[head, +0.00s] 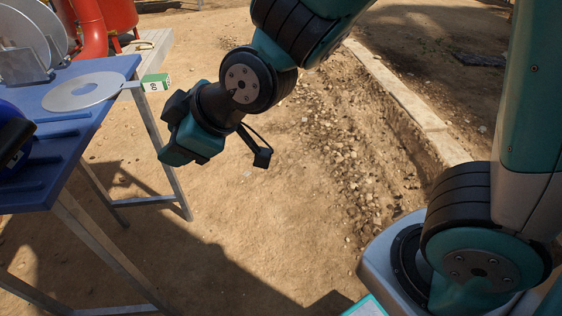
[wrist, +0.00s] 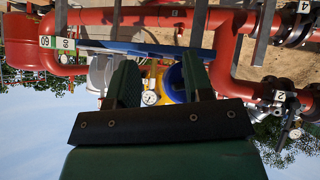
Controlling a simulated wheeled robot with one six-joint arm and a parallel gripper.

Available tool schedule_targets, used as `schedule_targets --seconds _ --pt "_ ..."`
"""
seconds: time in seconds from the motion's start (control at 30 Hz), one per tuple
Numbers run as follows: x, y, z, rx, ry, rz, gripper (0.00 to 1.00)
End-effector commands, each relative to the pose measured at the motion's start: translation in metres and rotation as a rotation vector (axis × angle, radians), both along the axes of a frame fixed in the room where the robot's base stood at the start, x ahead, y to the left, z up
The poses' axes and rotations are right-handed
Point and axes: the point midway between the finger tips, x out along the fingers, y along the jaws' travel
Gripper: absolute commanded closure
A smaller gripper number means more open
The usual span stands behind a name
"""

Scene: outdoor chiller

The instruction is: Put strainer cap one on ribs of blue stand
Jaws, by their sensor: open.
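The blue stand (head: 58,150) is at the left of the head view, with raised ribs across its top. A rounded dark blue and black object (head: 12,140) with a small white label sits on it at the left edge, partly cut off. I cannot tell whether it is strainer cap one. My gripper (head: 174,150) is in the air to the right of the stand, apart from it. In the wrist view my gripper (wrist: 160,82) is open. Yellow and blue shapes and a gauge (wrist: 150,98) show between its fingers, beyond them.
A flat grey disc (head: 75,95) with a green-and-white tag (head: 155,83) lies on the stand, its tag reaching past the edge. Red pipes (head: 92,30) are beyond. The ground below my gripper is open.

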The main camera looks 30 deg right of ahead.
Motion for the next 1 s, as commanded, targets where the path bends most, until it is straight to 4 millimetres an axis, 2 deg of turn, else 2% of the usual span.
schedule_targets --seconds 0.1,0.2,0.3,0.4,0.53,0.83,1.0 --pt "-0.046 -0.029 0.012 0.021 0.306 -0.105 0.53" --pt "-0.087 -0.050 0.019 -0.001 0.524 -0.188 0.53" --pt "-0.120 -0.068 0.025 -0.039 0.678 -0.258 0.53" --pt "-0.141 -0.079 0.029 -0.074 0.769 -0.305 0.53" --pt "-0.152 -0.088 0.030 -0.095 0.817 -0.331 0.53" --pt "-0.153 -0.088 0.032 -0.098 0.820 -0.332 0.53" --pt "-0.153 -0.088 0.056 -0.098 0.818 -0.331 0.53"
